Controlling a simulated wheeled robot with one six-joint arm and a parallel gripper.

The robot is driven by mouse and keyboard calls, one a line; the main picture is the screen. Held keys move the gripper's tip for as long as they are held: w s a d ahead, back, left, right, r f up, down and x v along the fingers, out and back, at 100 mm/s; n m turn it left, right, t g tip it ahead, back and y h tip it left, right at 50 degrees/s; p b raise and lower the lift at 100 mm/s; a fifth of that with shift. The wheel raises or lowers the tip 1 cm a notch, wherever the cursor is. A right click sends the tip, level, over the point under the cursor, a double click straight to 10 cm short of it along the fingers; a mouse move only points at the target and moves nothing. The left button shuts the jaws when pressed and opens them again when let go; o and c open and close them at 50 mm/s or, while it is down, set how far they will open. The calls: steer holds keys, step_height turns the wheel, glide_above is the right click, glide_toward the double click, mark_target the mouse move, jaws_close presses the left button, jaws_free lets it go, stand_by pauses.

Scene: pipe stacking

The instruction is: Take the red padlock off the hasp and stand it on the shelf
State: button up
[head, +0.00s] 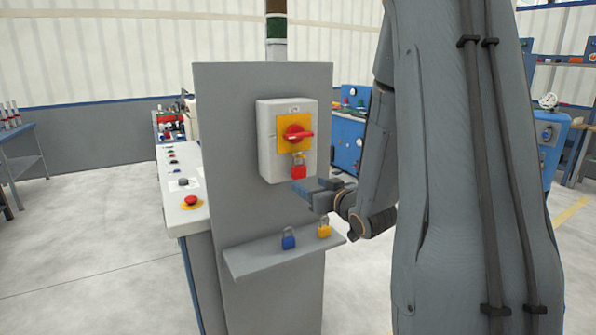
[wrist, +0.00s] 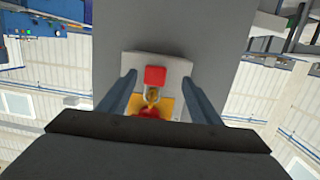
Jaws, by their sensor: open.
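The red padlock (head: 299,172) hangs by its shackle from the hasp (head: 298,157), below the red rotary handle (head: 297,133) on a yellow plate. In the wrist view, which is upside down, the padlock (wrist: 155,76) shows between my two fingers, with its shackle at the hasp. My gripper (head: 308,188) is open and empty, just below and to the right of the padlock in the head view, apart from it. The grey shelf (head: 262,262) juts from the panel below. A blue padlock (head: 288,239) and a yellow padlock (head: 324,229) stand upright on it.
The light grey switch box (head: 270,150) is fixed to the grey panel (head: 225,130). A console (head: 175,180) with buttons stands on the left. The shelf has bare room to the left of the blue padlock. My arm covers the right side of the head view.

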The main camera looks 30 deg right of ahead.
mark_target(301, 167)
steer(key=shift+t+y, duration=0.3)
steer(key=shift+t, duration=0.5)
steer(key=w+r+p, duration=0.1)
steer(key=w, duration=0.1)
steer(key=w+p, duration=0.1)
steer(key=w, duration=0.2)
steer(key=w+d+r+p, duration=0.1)
steer(key=w, duration=0.1)
steer(key=shift+w+r, duration=0.25)
steer(key=shift+r, duration=0.1)
steer(key=shift+c, duration=0.2)
steer(key=c, duration=1.2)
steer(key=shift+o, duration=0.2)
steer(key=shift+r, duration=0.2)
